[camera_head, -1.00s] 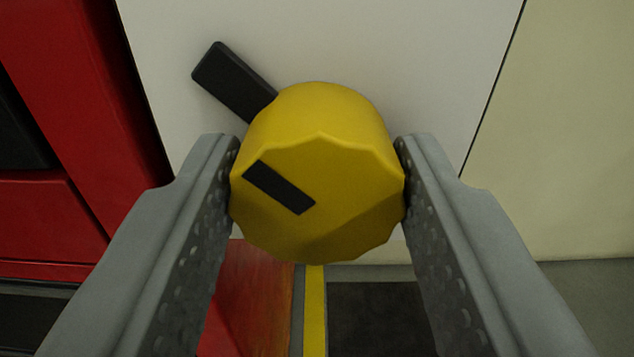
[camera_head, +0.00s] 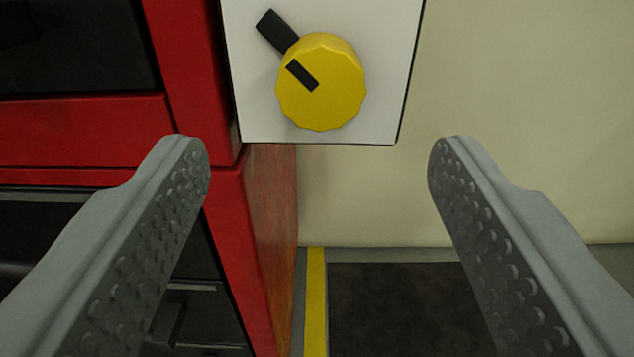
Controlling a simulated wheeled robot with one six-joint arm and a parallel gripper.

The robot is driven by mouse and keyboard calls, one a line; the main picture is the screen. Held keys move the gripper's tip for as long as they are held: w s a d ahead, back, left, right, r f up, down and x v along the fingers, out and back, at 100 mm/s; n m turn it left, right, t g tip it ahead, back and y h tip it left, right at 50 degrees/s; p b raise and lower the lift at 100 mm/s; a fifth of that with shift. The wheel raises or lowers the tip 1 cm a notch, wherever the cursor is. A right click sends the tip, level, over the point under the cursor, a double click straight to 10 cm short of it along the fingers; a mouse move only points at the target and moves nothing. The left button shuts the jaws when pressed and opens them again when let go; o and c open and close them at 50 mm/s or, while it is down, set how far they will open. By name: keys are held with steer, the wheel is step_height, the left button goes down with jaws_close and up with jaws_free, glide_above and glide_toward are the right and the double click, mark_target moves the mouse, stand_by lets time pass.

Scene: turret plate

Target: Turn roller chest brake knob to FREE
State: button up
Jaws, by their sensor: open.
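The yellow brake knob (camera_head: 335,88) sits on a white plate (camera_head: 378,122) at the upper middle of the view. A black bar on its face slants toward the upper left, in line with a black mark (camera_head: 277,31) on the plate beside the knob. The red roller chest (camera_head: 188,95) stands at the left. My gripper (camera_head: 318,150) is open and empty. Its two grey fingers are wide apart, below and in front of the knob, and do not touch it. No lettering shows on the plate.
A cream wall (camera_head: 510,120) fills the right side. A dark mat (camera_head: 395,305) and a yellow stripe (camera_head: 316,300) lie on the floor below. The chest's dark drawers are close behind the left finger. The space between the fingers is clear.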

steer(key=s, duration=0.9)
steer(key=d+r+y, duration=0.2)
steer(key=d+r, duration=0.6)
steer(key=r, duration=0.3)
steer(key=d+r+y, duration=0.1)
steer(key=d+r, duration=0.7)
steer(key=r, duration=0.3)
steer(key=s+d+r+h, duration=0.1)
steer(key=s+d+r, duration=0.4)
steer(key=s+d, duration=0.4)
steer(key=s+d+r+h, duration=0.2)
steer(key=s+d+r, duration=0.3)
steer(key=s+d, duration=0.4)
steer(key=shift+s+d+r+g, duration=0.3)
steer(key=shift+s+r, duration=0.1)
steer(key=shift+s, duration=0.35)
